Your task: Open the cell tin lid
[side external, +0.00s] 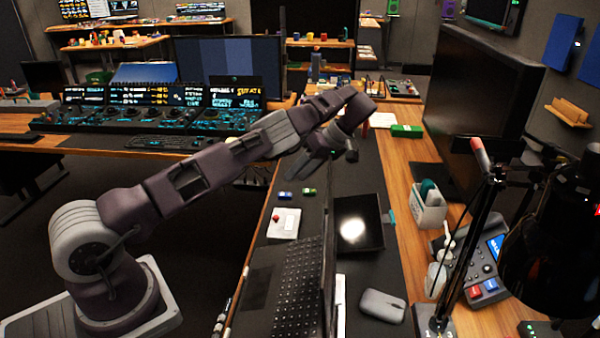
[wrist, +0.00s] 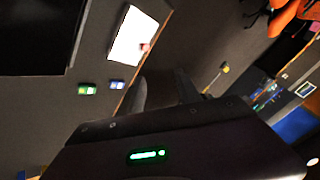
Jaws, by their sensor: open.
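I cannot tell for certain which object is the cell tin. A small closed green box (side external: 407,131) lies on the wooden desk at the back, to the right of my gripper. My gripper (side external: 328,160) is open and empty above the dark desk mat, apart from everything. Its dark fingers (wrist: 165,88) also show in the wrist view. A small blue item (side external: 285,194) and a small green item (side external: 309,191) lie on the mat below it. The wrist view shows the blue item (wrist: 117,86) and green item (wrist: 87,89) too. A white panel with a red ball (side external: 284,223) lies nearer.
A white holder (side external: 428,210), a lamp and a large monitor (side external: 475,105) stand to the right.

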